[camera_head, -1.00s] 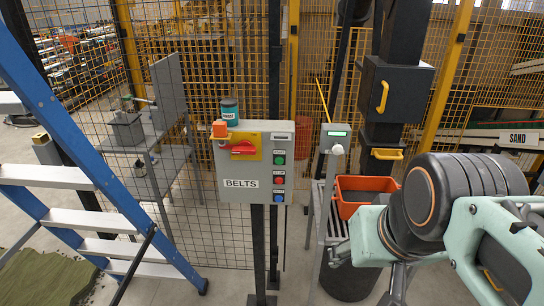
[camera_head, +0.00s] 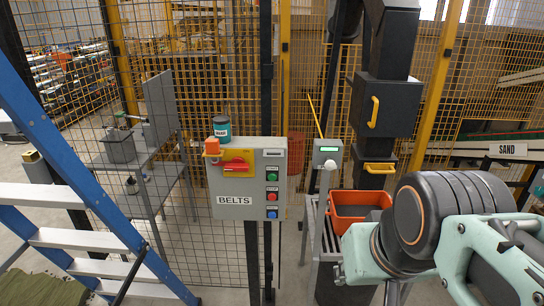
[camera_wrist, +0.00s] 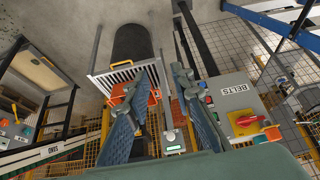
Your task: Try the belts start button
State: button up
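The grey BELTS control box (camera_head: 226,183) is mounted on a dark post in front of the mesh fence. Down its right side are a green button (camera_head: 272,176), a red button (camera_head: 271,196) and a blue button (camera_head: 271,213), with small labels too small to read. An orange-red rotary switch (camera_head: 236,165) sits on a yellow plate, with an orange item by its upper left. In the wrist view the box (camera_wrist: 236,98) is on the right. My gripper (camera_wrist: 155,85) is open and empty there, its fingers apart, left of the box and not touching it.
A blue ladder (camera_head: 62,150) stands at the left. A teal-labelled can (camera_head: 221,127) is on or behind the box top. Right of the box are a small grey unit with a green display (camera_head: 327,151), an orange bin (camera_head: 352,208) and a dark machine column (camera_head: 385,100).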

grip_shut()
dwell(1.1)
